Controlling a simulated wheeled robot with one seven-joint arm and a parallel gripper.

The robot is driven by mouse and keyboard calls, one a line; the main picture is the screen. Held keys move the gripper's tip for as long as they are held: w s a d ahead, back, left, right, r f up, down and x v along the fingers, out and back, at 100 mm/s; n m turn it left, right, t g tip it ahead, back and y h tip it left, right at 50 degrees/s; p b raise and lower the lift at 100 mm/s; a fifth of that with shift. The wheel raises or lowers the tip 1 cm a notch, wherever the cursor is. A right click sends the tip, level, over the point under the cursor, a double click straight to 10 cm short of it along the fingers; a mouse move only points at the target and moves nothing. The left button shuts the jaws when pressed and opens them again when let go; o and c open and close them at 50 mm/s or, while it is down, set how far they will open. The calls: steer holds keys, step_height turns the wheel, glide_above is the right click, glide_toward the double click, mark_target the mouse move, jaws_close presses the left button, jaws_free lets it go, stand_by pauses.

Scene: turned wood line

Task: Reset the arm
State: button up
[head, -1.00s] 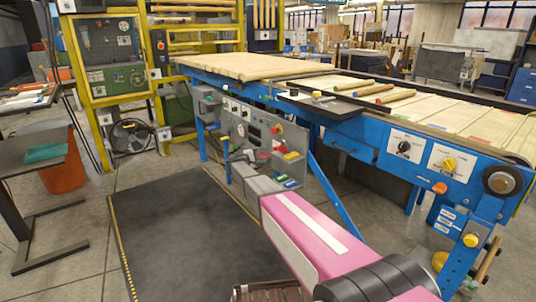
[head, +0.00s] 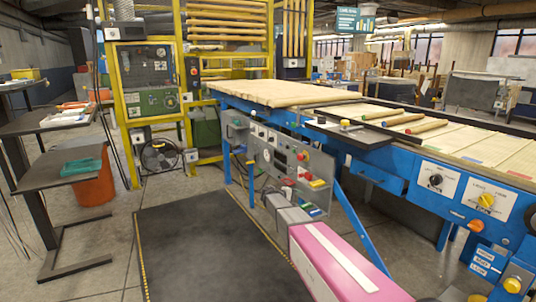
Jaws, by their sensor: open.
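My pink arm (head: 335,262) reaches in from the bottom right of the head view, over the dark floor mat and in front of the blue conveyor line. A grey wrist part (head: 288,212) ends it. My gripper (head: 268,190) shows small beyond the wrist, in front of the grey control panel (head: 280,152). It is open, and I see nothing held in it. Its fingertips are hard to tell apart from the panel behind.
The blue conveyor line (head: 375,155) carries pale boards and several turned wood pieces (head: 427,126). A yellow frame (head: 188,110) stands behind. The dark mat (head: 205,245) is clear.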

steer(key=s+d+f+m+g+y, duration=0.1)
steer(key=s+y, duration=0.5)
steer(key=s, duration=1.2)
steer(key=s+d+f+m+g+y, duration=0.1)
steer(key=s+f+m+g+y, duration=0.2)
steer(key=s, duration=1.5)
steer(key=m+g+y, duration=0.1)
steer(key=m+y, duration=0.2)
steer(key=shift+s+d+m+y, duration=0.3)
steer(key=shift+y, duration=0.1)
